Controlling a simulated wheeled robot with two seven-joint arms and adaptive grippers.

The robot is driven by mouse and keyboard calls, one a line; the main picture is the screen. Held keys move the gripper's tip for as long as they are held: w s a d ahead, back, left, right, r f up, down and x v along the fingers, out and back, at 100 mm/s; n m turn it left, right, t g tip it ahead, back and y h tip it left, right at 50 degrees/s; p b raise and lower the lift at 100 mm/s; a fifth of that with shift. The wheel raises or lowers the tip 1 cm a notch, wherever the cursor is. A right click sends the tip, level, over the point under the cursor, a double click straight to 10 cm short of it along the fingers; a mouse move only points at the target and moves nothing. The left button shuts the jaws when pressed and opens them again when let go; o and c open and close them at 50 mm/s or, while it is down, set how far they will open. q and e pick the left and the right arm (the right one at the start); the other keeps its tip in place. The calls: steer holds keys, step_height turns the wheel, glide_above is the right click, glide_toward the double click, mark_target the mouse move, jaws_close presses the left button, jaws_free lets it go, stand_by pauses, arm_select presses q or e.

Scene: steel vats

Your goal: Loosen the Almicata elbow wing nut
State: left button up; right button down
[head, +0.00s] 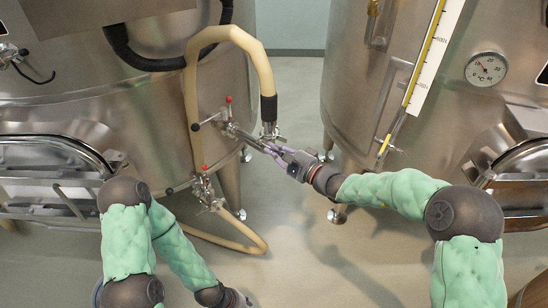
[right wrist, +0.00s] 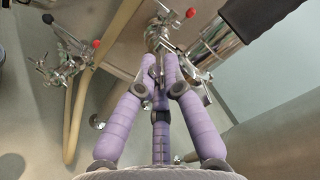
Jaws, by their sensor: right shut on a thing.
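The steel elbow (head: 268,129) joins the black-sleeved end of the beige hose to a valve (head: 232,127) on the left vat. In the right wrist view the elbow (right wrist: 222,40) lies just right of my fingertips. My right gripper (head: 268,149), with purple fingers, reaches in from the right at the clamp by the elbow. In the right wrist view its fingers (right wrist: 162,65) are closed together on the wing nut, which they mostly hide. My left gripper (head: 238,298) is low at the bottom edge, away from the fittings; its fingers are too small to read.
A second valve (head: 205,190) with a red knob sits lower on the left vat (head: 90,95), with a hose looping to the floor. The right vat (head: 350,60) carries a gauge (head: 486,68) and level tube. Open floor lies between the vats.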

stand_by(0.3)
steer(key=c, duration=1.3)
jaws_free()
steer(key=v, duration=1.2)
steer(key=shift+f, duration=0.1)
